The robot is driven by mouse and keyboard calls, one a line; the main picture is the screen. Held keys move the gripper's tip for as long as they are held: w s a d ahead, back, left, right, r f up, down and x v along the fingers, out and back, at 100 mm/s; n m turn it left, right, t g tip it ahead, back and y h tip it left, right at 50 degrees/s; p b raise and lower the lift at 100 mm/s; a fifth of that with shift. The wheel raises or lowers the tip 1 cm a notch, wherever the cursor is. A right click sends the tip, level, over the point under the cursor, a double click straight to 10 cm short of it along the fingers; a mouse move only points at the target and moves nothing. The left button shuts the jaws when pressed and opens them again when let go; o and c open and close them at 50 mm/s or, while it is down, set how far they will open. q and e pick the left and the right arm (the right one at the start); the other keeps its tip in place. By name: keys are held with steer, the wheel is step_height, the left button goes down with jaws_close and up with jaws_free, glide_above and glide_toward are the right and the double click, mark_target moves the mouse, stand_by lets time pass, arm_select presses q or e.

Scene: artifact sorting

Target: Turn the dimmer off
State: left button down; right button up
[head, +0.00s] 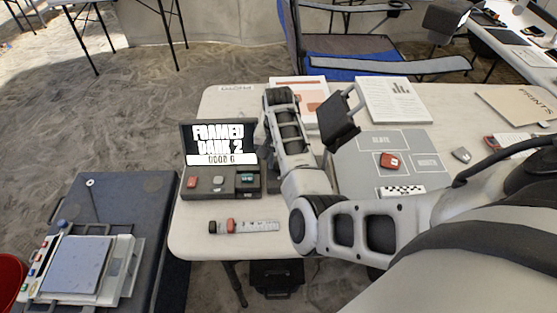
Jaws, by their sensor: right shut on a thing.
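No part is clearly marked as the dimmer. A red and black piece (231,226) lies in front with a pale marked strip. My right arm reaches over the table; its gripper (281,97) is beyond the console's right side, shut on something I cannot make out. My left gripper is out of view.
A dark upright block (340,119) stands right of my forearm. A grey sorting mat (352,172) holds a red item (389,161). The table's front left is mostly clear.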

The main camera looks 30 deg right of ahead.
steer(key=n, duration=0.4)
steer(key=shift+d+n, duration=0.1)
steer(key=shift+n, duration=0.2)
steer(key=n, duration=0.5)
steer(key=shift+r+n, duration=0.1)
steer(key=shift+n, duration=0.2)
steer(key=o, duration=1)
